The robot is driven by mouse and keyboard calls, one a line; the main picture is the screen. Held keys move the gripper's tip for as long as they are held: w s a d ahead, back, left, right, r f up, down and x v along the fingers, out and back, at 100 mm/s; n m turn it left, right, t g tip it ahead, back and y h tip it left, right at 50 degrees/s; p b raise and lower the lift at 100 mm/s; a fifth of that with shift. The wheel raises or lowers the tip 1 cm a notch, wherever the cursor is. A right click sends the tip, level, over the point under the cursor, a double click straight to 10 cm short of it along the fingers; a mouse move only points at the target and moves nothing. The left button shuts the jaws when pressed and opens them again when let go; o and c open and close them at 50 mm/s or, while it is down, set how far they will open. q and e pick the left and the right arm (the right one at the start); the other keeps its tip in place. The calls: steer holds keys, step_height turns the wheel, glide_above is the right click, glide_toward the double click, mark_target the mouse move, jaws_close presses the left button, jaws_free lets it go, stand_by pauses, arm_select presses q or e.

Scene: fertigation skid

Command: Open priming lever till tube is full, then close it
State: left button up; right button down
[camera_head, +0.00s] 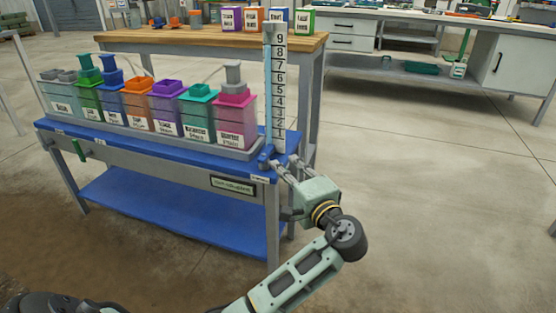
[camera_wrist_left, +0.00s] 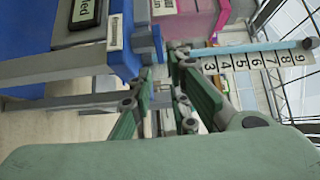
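A tall upright sight tube (camera_head: 267,90) with a numbered white scale (camera_head: 279,85) stands at the right end of the blue bench top. I cannot tell which part there is the priming lever. My left gripper (camera_head: 284,163) is at the tube's foot, its fingers apart and pointing at the fitting. In the left wrist view the fingertips (camera_wrist_left: 160,63) are just below the fitting, with nothing clearly held. My right gripper is not in view.
Several coloured, labelled tanks (camera_head: 167,113) stand in a row left of the tube. A green handle (camera_head: 78,149) is on the bench's front left. A wooden table (camera_head: 180,42) with boxes stands behind. The floor (camera_head: 430,180) to the right is clear.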

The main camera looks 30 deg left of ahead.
arm_select(q)
steer(key=shift+v, duration=1.25)
